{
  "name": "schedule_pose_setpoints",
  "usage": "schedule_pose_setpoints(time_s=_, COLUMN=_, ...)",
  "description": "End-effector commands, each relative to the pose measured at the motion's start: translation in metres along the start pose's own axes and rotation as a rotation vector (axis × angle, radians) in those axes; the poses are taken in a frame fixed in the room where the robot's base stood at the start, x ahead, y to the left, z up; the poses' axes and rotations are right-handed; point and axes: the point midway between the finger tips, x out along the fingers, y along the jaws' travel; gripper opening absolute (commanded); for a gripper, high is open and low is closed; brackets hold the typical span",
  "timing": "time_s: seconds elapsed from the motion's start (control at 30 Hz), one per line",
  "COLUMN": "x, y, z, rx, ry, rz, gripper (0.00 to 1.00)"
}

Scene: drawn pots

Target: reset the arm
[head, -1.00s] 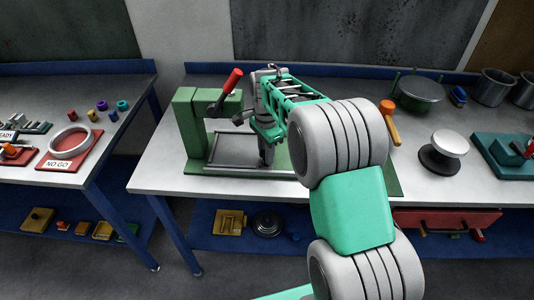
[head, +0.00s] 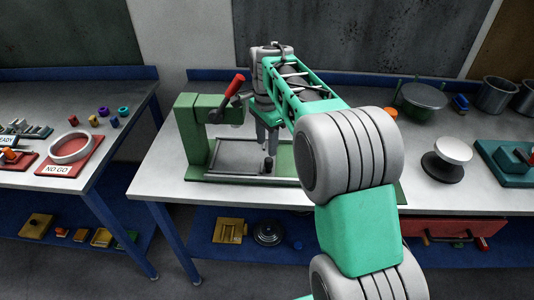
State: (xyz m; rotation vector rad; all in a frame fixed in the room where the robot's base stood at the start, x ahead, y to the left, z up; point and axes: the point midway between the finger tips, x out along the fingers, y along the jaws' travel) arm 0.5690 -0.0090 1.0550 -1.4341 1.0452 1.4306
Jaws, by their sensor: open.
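My arm reaches from the lower right over the middle workbench (head: 166,168). My gripper (head: 267,146) points down over the right part of a green press-like fixture (head: 190,130) with a grey bed (head: 232,157) and a red-handled lever (head: 235,85). Its two fingers show apart, with nothing seen between them. A small dark knob (head: 268,164) stands on the fixture just below the fingertips; I cannot tell whether they touch it. My arm hides the fixture's right part.
A grey knob on a dark base (head: 453,150), a green lidded pot (head: 423,97), metal pots (head: 493,88) and a teal device (head: 508,158) stand at the right. A left bench holds a NO GO tray (head: 58,168) with a ring (head: 71,147). A red drawer (head: 455,229) hangs below.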

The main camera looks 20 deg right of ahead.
Motion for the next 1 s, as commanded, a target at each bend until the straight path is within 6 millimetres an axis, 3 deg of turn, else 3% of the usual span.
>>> schedule_pose_setpoints(time_s=0.4, x=-0.004, y=0.001, z=0.001, rx=-0.004, ry=0.0, rz=-0.001, gripper=0.46)
schedule_pose_setpoints(time_s=0.53, x=-0.016, y=0.017, z=0.007, rx=-0.11, ry=0.012, rz=-0.029, gripper=0.46)
schedule_pose_setpoints(time_s=0.67, x=-0.035, y=0.064, z=0.026, rx=-0.403, ry=0.056, rz=-0.097, gripper=0.46)
schedule_pose_setpoints(time_s=0.77, x=-0.037, y=0.11, z=0.044, rx=-0.681, ry=0.116, rz=-0.15, gripper=0.46)
schedule_pose_setpoints(time_s=0.9, x=-0.02, y=0.168, z=0.065, rx=-1.025, ry=0.213, rz=-0.195, gripper=0.46)
schedule_pose_setpoints(time_s=1.0, x=-0.004, y=0.193, z=0.074, rx=-1.184, ry=0.263, rz=-0.205, gripper=0.46)
